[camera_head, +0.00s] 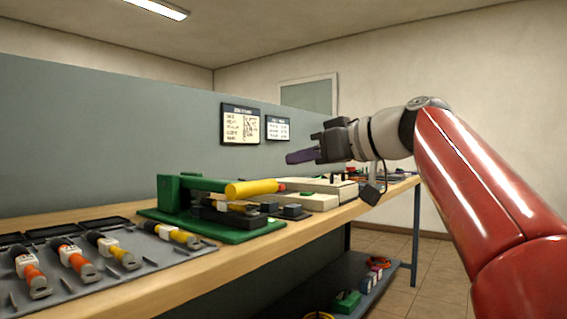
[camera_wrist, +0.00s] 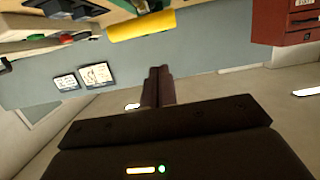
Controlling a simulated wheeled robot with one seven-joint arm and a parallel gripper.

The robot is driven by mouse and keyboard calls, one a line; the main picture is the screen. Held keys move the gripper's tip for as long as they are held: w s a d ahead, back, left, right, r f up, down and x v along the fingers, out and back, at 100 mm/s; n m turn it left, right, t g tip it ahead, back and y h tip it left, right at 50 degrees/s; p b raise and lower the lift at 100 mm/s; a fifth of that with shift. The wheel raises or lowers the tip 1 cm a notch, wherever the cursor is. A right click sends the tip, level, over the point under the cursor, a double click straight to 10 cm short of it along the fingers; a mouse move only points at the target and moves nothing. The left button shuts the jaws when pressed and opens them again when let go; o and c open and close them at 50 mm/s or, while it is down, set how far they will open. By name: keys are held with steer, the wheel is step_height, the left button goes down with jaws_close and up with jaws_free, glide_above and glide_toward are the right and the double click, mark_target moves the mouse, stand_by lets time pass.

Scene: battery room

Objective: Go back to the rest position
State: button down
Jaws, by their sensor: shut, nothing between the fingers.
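My gripper (camera_head: 302,156) is in the air above the workbench in the head view, at the end of my red arm, with its purple-dark fingers pointing left. It is shut and empty. In the wrist view its fingers (camera_wrist: 158,87) lie together in the middle of the picture, apart from everything else. A green press with a yellow handle (camera_head: 252,188) stands on the bench below and to the left of my gripper. The yellow handle also shows at the top of the wrist view (camera_wrist: 141,25), where the scene appears upside down.
The wooden workbench (camera_head: 290,239) carries a grey tray (camera_head: 150,262) with several orange and yellow tools at the near left. Pale boxes (camera_head: 315,200) stand right of the press. A lower shelf (camera_head: 385,287) holds small items. A red cabinet (camera_wrist: 285,22) shows in the wrist view. Floor is clear at right.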

steer(key=shift+s+d, duration=0.2)
stand_by(0.4)
